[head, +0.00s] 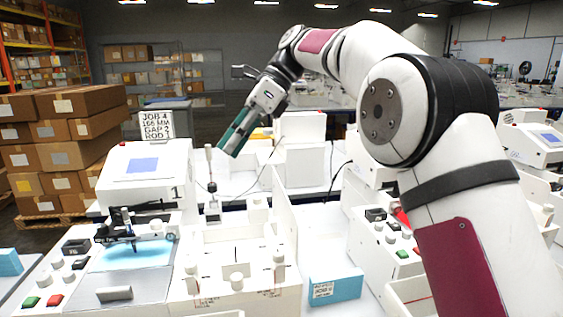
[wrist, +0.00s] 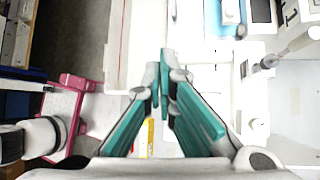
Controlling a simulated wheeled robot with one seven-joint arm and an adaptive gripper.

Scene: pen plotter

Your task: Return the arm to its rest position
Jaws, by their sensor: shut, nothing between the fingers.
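My arm (head: 352,52) rises at the right of the head view and bends over to the left. My gripper (head: 224,150) hangs above the white station, its teal fingers pointing down and to the left. In the wrist view my gripper (wrist: 163,75) has its two teal fingers together at the tips, with nothing between them. The gripper appears clear of the things below it.
A white plotter (head: 145,165) marked 1 stands at the left, with a job sign (head: 158,125) on top. A thin upright rod (head: 210,165) stands near the gripper. A blue box (head: 336,288) lies at the front. Stacked cartons (head: 60,130) stand at the far left.

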